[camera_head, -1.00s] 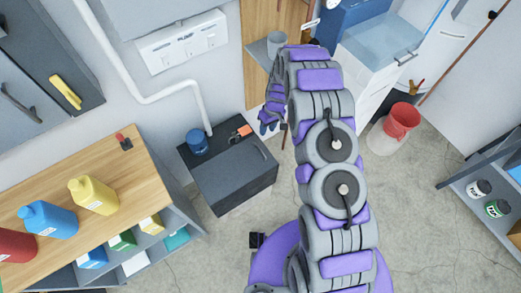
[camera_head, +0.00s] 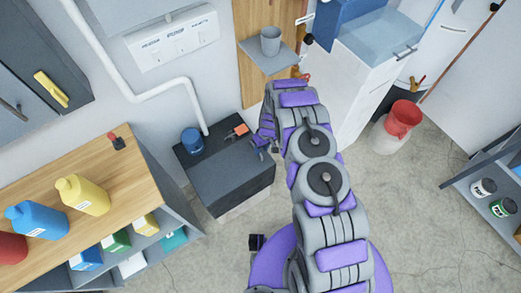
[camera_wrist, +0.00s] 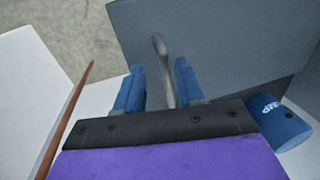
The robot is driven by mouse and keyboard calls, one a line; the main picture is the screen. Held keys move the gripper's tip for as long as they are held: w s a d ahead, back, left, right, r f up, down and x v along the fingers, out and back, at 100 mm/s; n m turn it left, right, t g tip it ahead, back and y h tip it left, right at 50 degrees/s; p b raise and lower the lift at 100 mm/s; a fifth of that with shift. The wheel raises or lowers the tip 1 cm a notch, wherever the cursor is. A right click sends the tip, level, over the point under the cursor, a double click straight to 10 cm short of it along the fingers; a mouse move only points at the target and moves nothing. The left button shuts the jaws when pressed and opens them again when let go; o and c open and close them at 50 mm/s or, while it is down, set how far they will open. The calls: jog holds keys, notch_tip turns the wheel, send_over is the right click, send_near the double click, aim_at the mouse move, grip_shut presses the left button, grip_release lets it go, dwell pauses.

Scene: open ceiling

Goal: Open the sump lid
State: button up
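The sump is a dark grey box (camera_head: 222,203) by the wall in the head view. Its grey lid (camera_head: 225,172) lies flat and shut, and its surface also fills the upper right of the wrist view (camera_wrist: 235,50). My gripper (camera_head: 263,150) is at the lid's right edge, hiding the lid handle in the head view. In the wrist view, my gripper's two blue fingers (camera_wrist: 158,85) are apart, with the curved grey handle (camera_wrist: 162,65) between them. Gaps show on both sides of the handle.
A blue cylinder (camera_head: 192,141) and an orange item (camera_head: 240,130) sit on the black surface behind the lid. A wooden bench with bottles (camera_head: 83,194) stands left.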

jog(key=shift+f, duration=0.3)
jog(key=shift+a, duration=0.45)
jog(key=shift+a+f, duration=0.1)
jog(key=shift+a, duration=0.15)
jog(key=shift+c, duration=1.2)
jog(key=shift+d, duration=0.5)
grip_shut()
jog(key=shift+a, duration=0.15)
